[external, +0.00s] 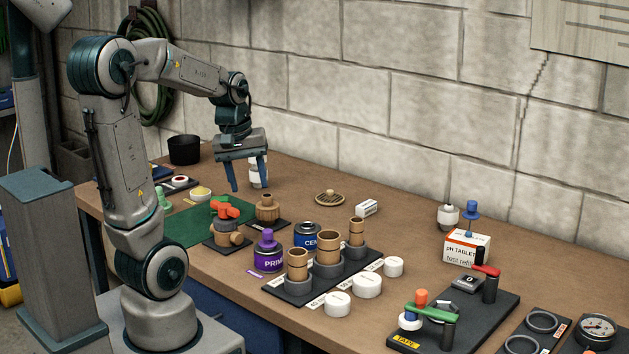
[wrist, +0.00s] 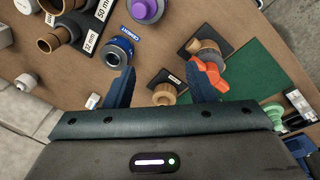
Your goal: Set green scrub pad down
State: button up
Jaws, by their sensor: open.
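My gripper (external: 247,188) is open, with its fingers pointing down above the back left part of the bench. In the wrist view the space between its fingertips (wrist: 160,70) holds nothing. I cannot make out a separate green scrub pad in either view. A flat dark green mat (external: 185,228) lies on the bench at the left, and it also shows at the right of the wrist view (wrist: 258,72). A tan fitting (external: 267,207) on a black plate stands below the gripper; in the wrist view it shows beyond the bar between the fingers (wrist: 164,94).
An orange-handled valve (external: 225,209) stands by the mat. A purple primer can (external: 268,252), a blue cement can (external: 307,236) and upright brown pipes (external: 328,247) stand to the right. A black cup (external: 184,150) is behind.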

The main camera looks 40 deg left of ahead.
jog(key=s+d+f+m+t, duration=0.1)
jog(key=s+d+f+m, duration=0.1)
jog(key=s+d+m, duration=0.4)
jog(key=s+m, duration=0.1)
jog(key=m, duration=0.1)
jog(key=shift+s+m+y, duration=0.25)
jog(key=shift+m+y, duration=0.05)
dwell(0.7)
